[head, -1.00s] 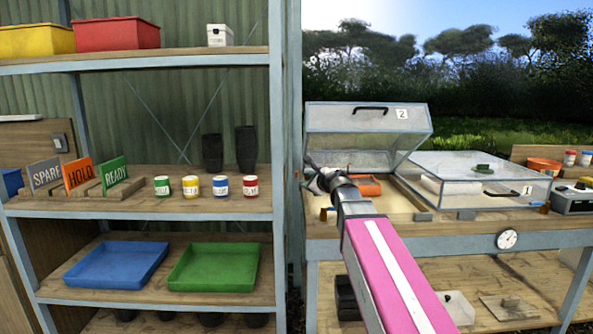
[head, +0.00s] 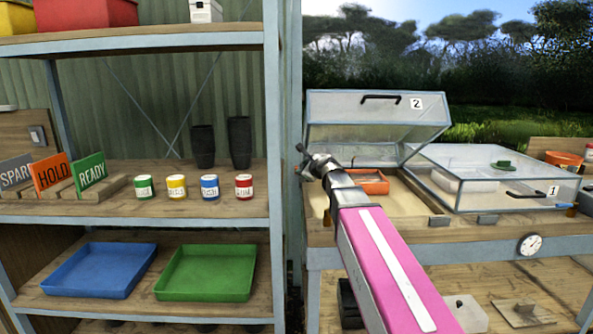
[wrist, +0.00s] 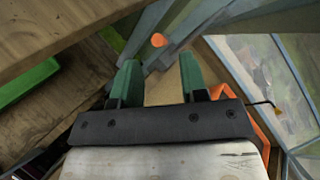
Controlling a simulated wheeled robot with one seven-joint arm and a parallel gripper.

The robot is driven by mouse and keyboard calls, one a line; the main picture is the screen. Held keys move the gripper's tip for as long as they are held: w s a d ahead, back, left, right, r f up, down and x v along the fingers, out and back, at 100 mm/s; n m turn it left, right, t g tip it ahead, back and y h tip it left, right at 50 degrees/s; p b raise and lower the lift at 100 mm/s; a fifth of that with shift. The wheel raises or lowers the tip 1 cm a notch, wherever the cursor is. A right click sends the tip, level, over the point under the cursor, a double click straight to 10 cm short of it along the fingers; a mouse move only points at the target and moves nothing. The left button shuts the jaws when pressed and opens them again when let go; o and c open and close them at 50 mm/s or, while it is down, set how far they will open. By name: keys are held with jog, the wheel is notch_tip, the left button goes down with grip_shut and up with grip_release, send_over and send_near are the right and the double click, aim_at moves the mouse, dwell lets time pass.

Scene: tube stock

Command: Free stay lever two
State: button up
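Lid two (head: 375,118), a clear cover with a black handle and a "2" label, stands raised over its sandy bed. My gripper (head: 303,160) is at the left edge of that bed, beside the shelf post. In the wrist view, my gripper (wrist: 158,78) has its two green fingers spread apart with nothing between them. A round orange knob (wrist: 158,40), perhaps the end of the stay lever, shows just beyond the fingertips, roughly in line with the gap. The lever's body cannot be made out clearly. My arm hides part of the bed in the head view.
An orange tray (head: 374,188) lies in the bed under lid two. Lid one (head: 480,165) is closed to the right, with a green item on top. The shelf post (head: 275,190) stands close at the left. The shelf holds several jars and signs.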

aim_at(296, 168)
jog(key=x, duration=0.6)
jog(key=shift+w, duration=0.1)
grip_shut()
